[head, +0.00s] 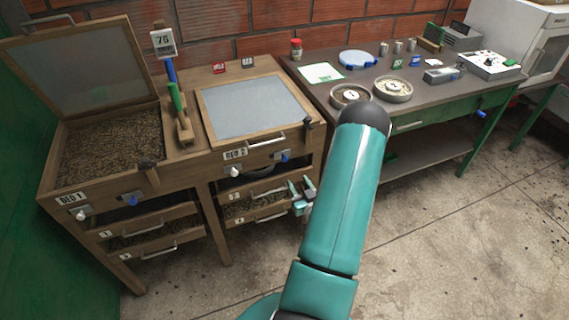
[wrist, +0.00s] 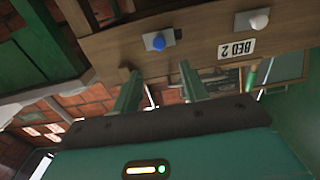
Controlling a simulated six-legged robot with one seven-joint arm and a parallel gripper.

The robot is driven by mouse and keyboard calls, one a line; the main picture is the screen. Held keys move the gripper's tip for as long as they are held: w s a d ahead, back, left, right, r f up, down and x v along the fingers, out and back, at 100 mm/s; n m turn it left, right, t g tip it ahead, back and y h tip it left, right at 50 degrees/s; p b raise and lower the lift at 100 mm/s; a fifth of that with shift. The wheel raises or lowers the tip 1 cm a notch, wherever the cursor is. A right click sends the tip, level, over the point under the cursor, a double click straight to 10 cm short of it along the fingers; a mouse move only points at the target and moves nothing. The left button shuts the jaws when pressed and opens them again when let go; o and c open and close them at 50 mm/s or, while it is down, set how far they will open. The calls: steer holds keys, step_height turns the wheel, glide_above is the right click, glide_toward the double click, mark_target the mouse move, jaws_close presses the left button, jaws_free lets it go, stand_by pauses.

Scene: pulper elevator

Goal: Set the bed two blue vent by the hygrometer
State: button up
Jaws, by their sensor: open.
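Bed two is the right wooden bed with a closed glazed lid (head: 250,105) and a BED 2 label (head: 235,154). Its blue vent knob (head: 281,156) sits on a metal plate on the front face, right of a white knob (head: 235,172). In the upside-down wrist view, the blue knob (wrist: 157,42) lies just beyond and between my fingers, and the white knob (wrist: 258,20) is to the right. My gripper (head: 302,190) is open and empty, below and right of the blue knob, apart from it. A white sign (head: 163,42) reads like 7G or 76; I cannot tell whether it is the hygrometer.
Bed one's lid (head: 80,65) is raised over dark bedding, with its own blue knob (head: 131,200) in front. Drawers (head: 255,208) with bar handles lie under bed two, near my gripper. A green-fronted bench (head: 410,125) with trays and instruments stands right. The floor (head: 430,240) is clear.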

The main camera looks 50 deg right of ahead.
mark_target(285, 160)
steer(key=x, duration=1.1)
steer(key=shift+d+r, duration=0.1)
jaws_close()
